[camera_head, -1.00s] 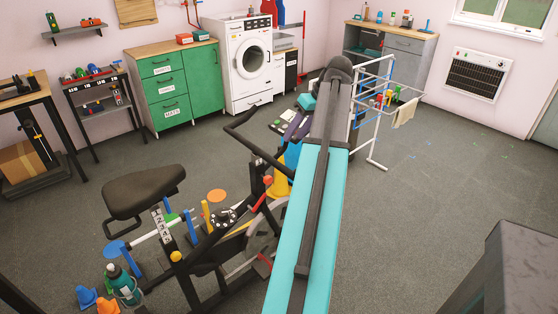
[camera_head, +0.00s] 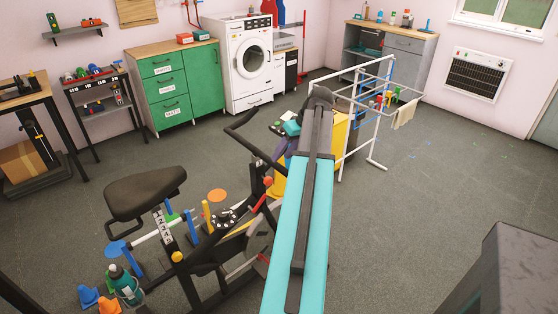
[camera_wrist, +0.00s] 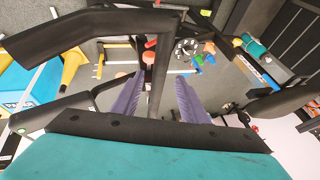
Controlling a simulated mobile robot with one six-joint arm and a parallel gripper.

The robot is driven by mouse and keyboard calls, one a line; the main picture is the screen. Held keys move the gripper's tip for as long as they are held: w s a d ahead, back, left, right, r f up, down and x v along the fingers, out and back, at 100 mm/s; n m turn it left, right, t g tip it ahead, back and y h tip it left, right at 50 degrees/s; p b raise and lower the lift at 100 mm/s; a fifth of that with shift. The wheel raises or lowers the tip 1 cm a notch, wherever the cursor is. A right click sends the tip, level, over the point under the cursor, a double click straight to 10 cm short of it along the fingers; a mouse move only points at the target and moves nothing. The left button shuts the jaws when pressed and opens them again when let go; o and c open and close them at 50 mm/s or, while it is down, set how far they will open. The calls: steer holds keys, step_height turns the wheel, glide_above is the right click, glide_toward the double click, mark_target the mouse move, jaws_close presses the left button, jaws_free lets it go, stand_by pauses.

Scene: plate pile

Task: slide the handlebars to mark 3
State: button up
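The exercise bike's black handlebars (camera_head: 245,142) rise at its front in the head view, just left of my arm. In the wrist view the black handlebar tubing (camera_wrist: 75,38) crosses the upper left, and one black bar runs down between my fingers. My gripper (camera_wrist: 160,80) is open, with its two purple fingers apart on either side of that bar; I cannot tell whether they touch it. In the head view the gripper is mostly hidden by my arm. A numbered strip (camera_head: 162,224) shows below the seat (camera_head: 145,190). Handlebar mark numbers are not readable.
A white drying rack (camera_head: 372,110) stands right of my arm's far end. A yellow container (camera_head: 340,132) is partly hidden behind the arm. A bottle (camera_head: 126,286) and cones (camera_head: 88,297) are near the bike's rear.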

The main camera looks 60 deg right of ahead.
mark_target(277, 163)
steer(key=shift+x, duration=2.2)
steer(key=shift+c, duration=0.2)
steer(key=shift+p, duration=0.3)
jaws_close()
